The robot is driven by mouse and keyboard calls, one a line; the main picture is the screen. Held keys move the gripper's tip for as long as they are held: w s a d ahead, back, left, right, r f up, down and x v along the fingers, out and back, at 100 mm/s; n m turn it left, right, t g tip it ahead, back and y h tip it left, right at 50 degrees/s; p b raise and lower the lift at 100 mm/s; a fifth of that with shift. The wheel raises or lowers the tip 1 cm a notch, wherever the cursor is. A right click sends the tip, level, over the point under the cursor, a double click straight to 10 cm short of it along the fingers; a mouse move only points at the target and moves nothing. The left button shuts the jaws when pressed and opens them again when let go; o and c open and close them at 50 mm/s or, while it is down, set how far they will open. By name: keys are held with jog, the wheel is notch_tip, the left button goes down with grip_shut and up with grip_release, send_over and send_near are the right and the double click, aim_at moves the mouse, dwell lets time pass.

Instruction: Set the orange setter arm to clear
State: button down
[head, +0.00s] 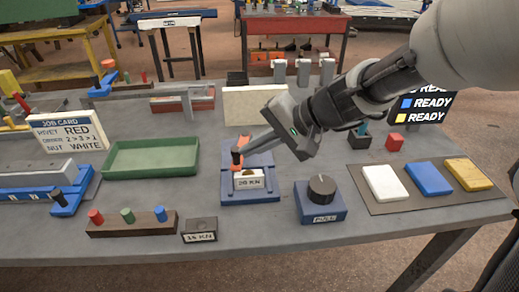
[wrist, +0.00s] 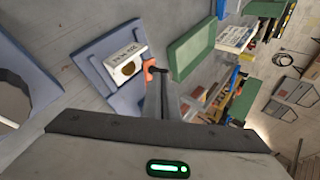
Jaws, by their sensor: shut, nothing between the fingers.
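The orange setter arm (head: 237,158) stands at the left of a blue fixture (head: 262,196) with a white plate reading 20 KN (head: 249,183). In the wrist view the orange arm (wrist: 149,71) shows beside the white block (wrist: 125,68), with a dark knob at its end. My gripper (head: 241,146) is shut and empty, its fingertips right at the top of the orange arm. In the wrist view the fingers (wrist: 157,90) reach close to the dark knob. I cannot tell whether they touch it. No mark reading clear is legible.
A blue box with a black dial (head: 321,189) stands right of the fixture. A green tray (head: 152,158) and a peg rack (head: 132,222) lie left. A 16 KN block (head: 199,229) sits in front. White, blue and yellow pads (head: 385,183) lie at right.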

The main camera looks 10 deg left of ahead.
jog(key=w+a+m+t+h+p, duration=0.2)
jog(key=a+m+p, duration=0.3)
jog(key=a, duration=0.3)
jog(key=w+a+m+t+h+p, duration=0.3)
jog(key=a+m+t+p, duration=0.1)
jog(key=a+m+p, duration=0.2)
jog(key=shift+a+t+h+p, duration=0.3)
jog(key=shift+a+h+p, duration=0.1)
jog(key=shift+a+p, duration=0.6)
jog(key=shift+w+r, duration=0.2)
